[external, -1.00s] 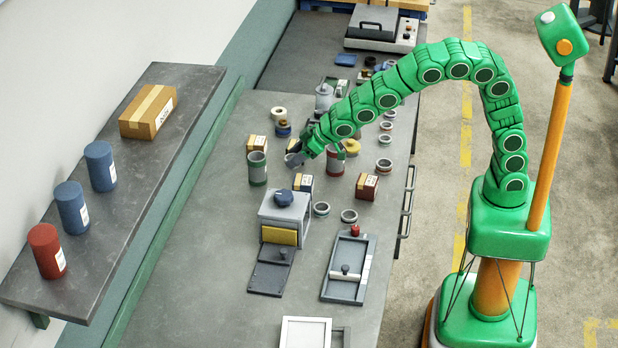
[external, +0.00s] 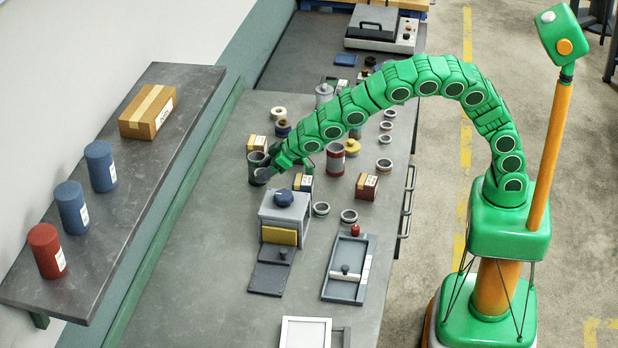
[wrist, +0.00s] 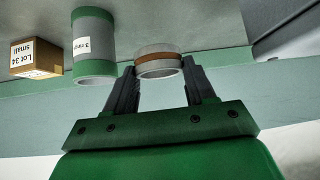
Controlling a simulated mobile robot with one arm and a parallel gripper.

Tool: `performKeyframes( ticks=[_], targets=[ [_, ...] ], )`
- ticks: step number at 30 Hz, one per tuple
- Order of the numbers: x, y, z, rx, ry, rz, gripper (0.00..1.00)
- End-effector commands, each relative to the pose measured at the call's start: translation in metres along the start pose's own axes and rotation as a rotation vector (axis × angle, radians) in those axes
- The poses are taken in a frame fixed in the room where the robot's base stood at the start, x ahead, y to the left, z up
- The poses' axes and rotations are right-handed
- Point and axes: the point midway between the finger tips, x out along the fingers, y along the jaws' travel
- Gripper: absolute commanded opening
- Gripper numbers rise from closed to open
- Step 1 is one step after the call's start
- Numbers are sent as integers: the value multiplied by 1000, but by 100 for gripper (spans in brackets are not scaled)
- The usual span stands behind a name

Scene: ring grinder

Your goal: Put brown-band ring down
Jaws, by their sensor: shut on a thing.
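The brown-band ring (wrist: 158,64) is grey with a brown stripe. In the wrist view it sits between the two fingers of my gripper (wrist: 160,88), which is shut on it. In the external view my gripper (external: 271,171) is over the left middle of the bench, and the grey ring (external: 263,175) at its tip overlaps the green-banded cylinder (external: 257,160). The wrist view shows this cylinder (wrist: 93,45), labelled "3 rings", just left of the held ring. I cannot tell how high the ring is above the bench.
A box marked "Lot 34 small" (wrist: 36,58) stands beside the cylinder. A grey machine with a blue knob (external: 284,205) is close in front of my gripper. A red-banded cylinder (external: 335,160) and several loose rings stand to the right. The bench (external: 190,250) is bare at the front left.

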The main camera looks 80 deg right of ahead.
Motion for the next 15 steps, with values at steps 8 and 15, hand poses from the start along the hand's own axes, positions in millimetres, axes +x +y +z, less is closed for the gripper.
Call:
performKeyframes(
  ticks=[8, 15],
  targets=[
    [38, -3, 4, -1, 0, 0, 15],
    [60, -5, 7, 0, -1, 1, 15]
  ],
)
